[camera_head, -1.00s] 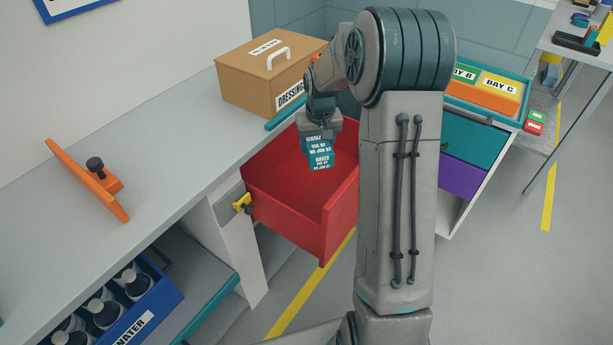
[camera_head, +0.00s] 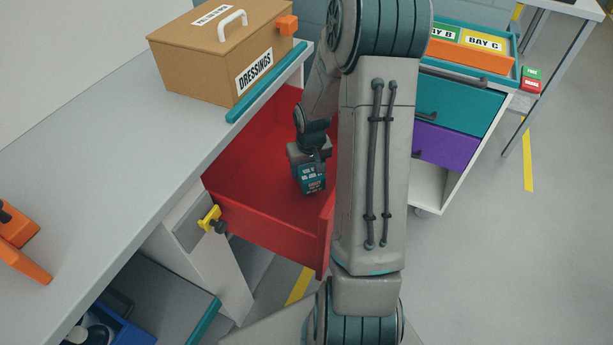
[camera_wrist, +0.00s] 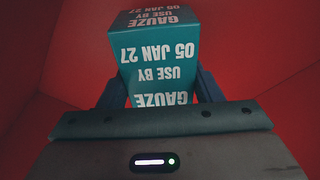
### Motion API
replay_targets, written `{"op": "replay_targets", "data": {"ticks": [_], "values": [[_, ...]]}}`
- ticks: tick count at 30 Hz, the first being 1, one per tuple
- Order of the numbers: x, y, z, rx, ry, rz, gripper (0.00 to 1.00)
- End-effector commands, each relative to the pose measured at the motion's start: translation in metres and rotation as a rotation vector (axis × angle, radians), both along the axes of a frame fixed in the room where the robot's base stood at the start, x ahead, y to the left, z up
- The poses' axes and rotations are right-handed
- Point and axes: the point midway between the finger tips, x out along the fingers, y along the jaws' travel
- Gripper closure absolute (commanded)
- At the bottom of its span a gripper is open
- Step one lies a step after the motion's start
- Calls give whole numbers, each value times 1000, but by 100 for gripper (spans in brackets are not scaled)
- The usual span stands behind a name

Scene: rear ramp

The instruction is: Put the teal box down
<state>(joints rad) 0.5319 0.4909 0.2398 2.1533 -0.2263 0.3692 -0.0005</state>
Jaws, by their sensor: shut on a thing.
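The teal box (camera_head: 311,178) is labelled GAUZE, USE BY 05 JAN 27. My gripper (camera_head: 309,164) is shut on it, inside the open red drawer (camera_head: 265,237). In the wrist view the teal box (camera_wrist: 155,58) sits between the two dark fingers of my gripper (camera_wrist: 158,90), with red drawer walls around it. I cannot tell whether the box's underside touches the drawer floor.
A brown DRESSINGS box (camera_head: 213,58) stands on the grey counter (camera_head: 110,150) above the drawer. At right stands a cart with a teal drawer (camera_head: 455,108) and a purple drawer (camera_head: 445,145).

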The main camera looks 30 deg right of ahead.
Motion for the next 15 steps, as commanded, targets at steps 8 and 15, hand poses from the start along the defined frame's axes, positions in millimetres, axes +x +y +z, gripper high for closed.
{"op": "replay_targets", "data": {"ticks": [8, 15], "values": [[0, 0, -36, 1, 2, 0, 68], [0, 0, -36, 0, 0, -2, 68]]}}
